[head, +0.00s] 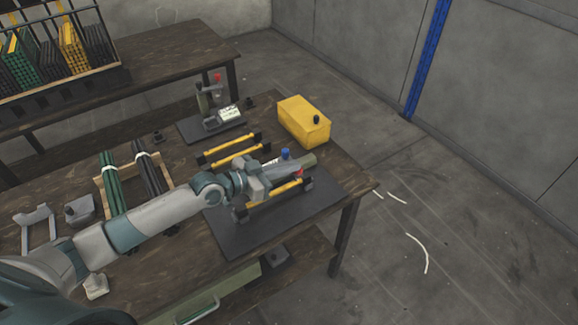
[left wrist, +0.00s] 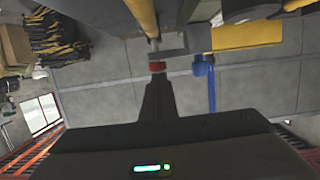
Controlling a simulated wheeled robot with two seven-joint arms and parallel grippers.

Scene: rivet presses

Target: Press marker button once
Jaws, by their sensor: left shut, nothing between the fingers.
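A press with yellow bars (head: 275,195) stands on a dark base plate (head: 240,232) at the right of the wooden table. It carries a red button (head: 298,173) and a blue knob (head: 285,154); I cannot tell from any label which is the marker button. My left gripper (head: 289,173) reaches over the press, shut and empty. In the left wrist view its closed fingertips (left wrist: 157,76) line up with the red button (left wrist: 157,66). Whether they touch it I cannot tell. The blue knob (left wrist: 203,66) is just to the right of them. My right gripper is not in view.
A smaller press with a red top (head: 213,108) is farther back. A rack of bins (head: 55,55) stands at the back left.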

